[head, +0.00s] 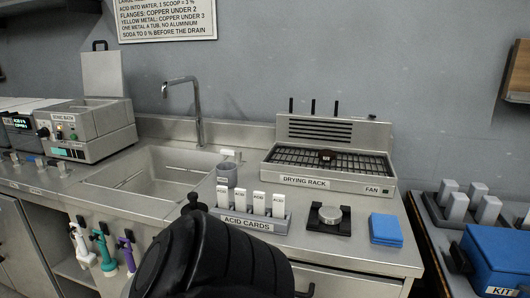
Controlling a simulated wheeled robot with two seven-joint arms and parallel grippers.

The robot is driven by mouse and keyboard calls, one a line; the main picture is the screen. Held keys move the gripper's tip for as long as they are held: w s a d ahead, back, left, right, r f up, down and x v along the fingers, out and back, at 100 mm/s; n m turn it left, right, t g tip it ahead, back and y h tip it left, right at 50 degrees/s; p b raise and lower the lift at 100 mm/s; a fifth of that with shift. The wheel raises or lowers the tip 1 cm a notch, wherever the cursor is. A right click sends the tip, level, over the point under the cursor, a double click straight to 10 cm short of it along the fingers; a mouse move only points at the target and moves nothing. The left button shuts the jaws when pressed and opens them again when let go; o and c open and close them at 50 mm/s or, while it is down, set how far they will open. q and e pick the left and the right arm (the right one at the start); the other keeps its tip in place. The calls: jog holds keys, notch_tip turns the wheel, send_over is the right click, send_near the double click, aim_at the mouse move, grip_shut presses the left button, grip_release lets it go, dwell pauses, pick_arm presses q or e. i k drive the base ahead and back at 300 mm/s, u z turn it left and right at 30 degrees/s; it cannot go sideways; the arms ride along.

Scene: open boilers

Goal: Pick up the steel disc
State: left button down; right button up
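A large black part of my own arm fills the bottom middle of the head view, left of and nearer than the disc. I make out no gripper fingers in this view.
The acid cards holder (249,220) with several white cards stands left of the disc, the blue pads (386,229) right. Behind are the drying rack (328,180) and a grey cup (227,175). The sink (155,172) is left; a blue kit box (495,258) is far right.

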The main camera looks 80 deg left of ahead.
aim_at(325, 155)
jog(key=u, duration=2.65)
